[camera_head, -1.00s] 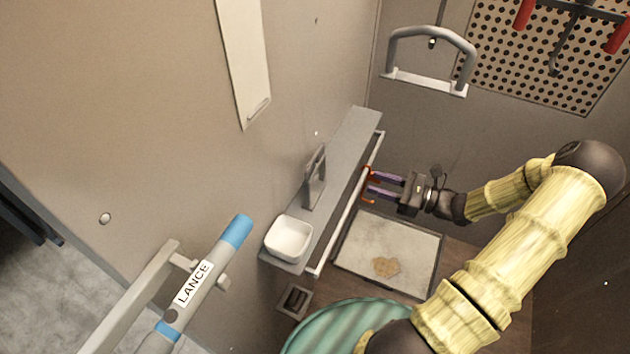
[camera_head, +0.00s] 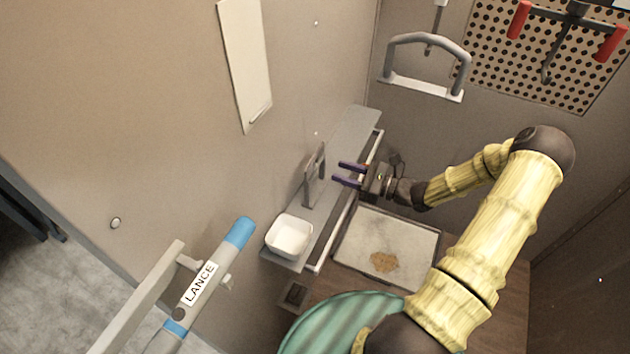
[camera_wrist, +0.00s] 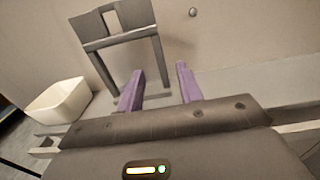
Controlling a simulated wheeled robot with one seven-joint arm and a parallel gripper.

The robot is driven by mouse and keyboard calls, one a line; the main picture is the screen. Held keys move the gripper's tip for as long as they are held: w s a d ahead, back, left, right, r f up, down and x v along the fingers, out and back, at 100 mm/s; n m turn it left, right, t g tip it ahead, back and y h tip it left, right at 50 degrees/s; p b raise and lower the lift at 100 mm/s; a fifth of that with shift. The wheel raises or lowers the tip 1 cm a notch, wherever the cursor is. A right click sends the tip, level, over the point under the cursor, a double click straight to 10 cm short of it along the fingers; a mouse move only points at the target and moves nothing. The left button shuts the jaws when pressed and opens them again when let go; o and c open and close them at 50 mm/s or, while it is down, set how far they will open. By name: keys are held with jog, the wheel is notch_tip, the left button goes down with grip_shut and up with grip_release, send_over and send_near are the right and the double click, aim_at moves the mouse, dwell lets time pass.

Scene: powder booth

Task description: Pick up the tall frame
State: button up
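The tall frame (camera_head: 315,177) is a grey upright piece on the narrow wall shelf, just behind the white bowl. In the wrist view the frame (camera_wrist: 96,45) stands ahead, mostly left of centre, with a slotted upper part, a crossbar and two legs. My gripper (camera_head: 337,173) is to the right of the frame over the shelf, its purple fingers pointing at it. In the wrist view my gripper (camera_wrist: 159,72) is open, and the frame's right leg shows between the fingertips, beyond them. Nothing is held; I cannot tell the exact gap to the frame.
The white bowl (camera_head: 289,236) sits at the shelf's near end. A pale rail (camera_head: 333,232) runs along the shelf (camera_head: 354,128). A white tray (camera_head: 410,240) with a brown patch lies below. A grey arched handle (camera_head: 428,42) is on the back wall. The blue-banded lance (camera_head: 208,280) is at left.

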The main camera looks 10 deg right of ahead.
aim_at(324, 166)
jog(key=p+x, duration=0.1)
jog(key=x, duration=0.3)
jog(key=shift+w+a, duration=0.15)
jog(key=shift+w, duration=0.05)
grip_shut()
